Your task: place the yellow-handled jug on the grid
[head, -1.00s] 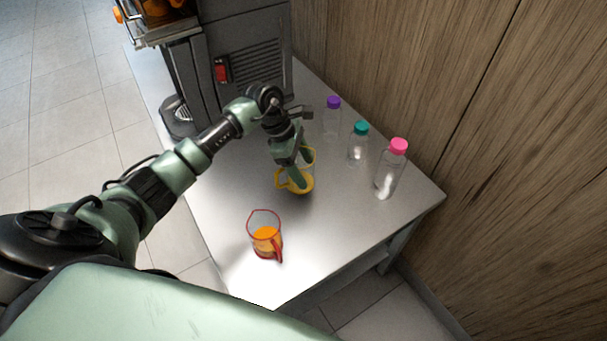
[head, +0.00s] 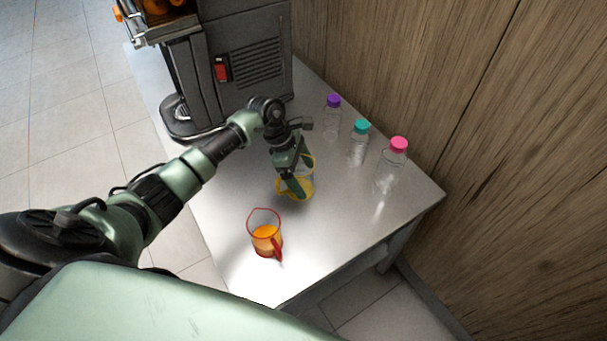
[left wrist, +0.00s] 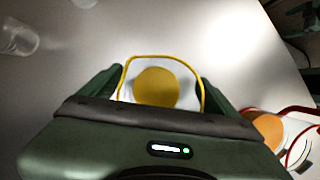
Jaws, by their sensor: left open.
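The yellow-handled jug (head: 306,187) stands on the steel table, clear with a yellow rim and yellow lower part. My left gripper (head: 292,182) is over it and partly hides it. In the left wrist view the jug (left wrist: 155,86) sits between the two open fingers, one on each side; contact cannot be told. The juicer's foot (head: 181,127), with a small round-ended tray, is at the table's far left. Whether that is the grid is too small to tell. My right gripper does not show.
A red-handled jug (head: 265,238) with orange juice stands near the front edge. Bottles with purple (head: 333,100), teal (head: 361,127) and pink (head: 399,144) caps stand along the wooden wall side. The dark juicer (head: 245,60) fills the back.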

